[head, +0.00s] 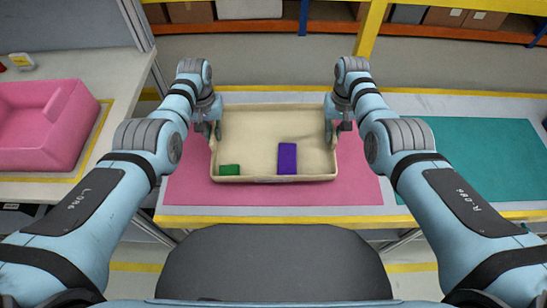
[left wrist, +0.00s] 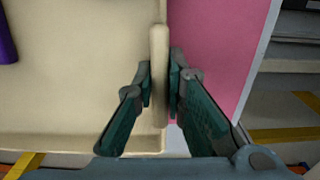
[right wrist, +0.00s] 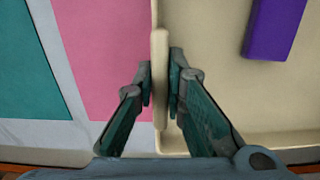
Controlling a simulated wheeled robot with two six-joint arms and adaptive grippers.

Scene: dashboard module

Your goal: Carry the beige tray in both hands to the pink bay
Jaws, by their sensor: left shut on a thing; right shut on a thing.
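The beige tray (head: 262,125) is over the pink bay (head: 185,185) on the table in front of me; I cannot tell whether it touches the surface. A green block (head: 229,169) and a purple block (head: 287,158) lie in it along its near side. My left gripper (head: 207,130) is shut on the tray's left wall, which also shows between its fingers in the left wrist view (left wrist: 159,75). My right gripper (head: 338,128) is shut on the right wall, seen between its fingers in the right wrist view (right wrist: 160,80).
A teal bay (head: 480,150) lies bare to the right. A pink bin (head: 40,125) stands on a side table at the left. Shelving with boxes (head: 190,12) and a yellow post (head: 369,28) stand behind the table.

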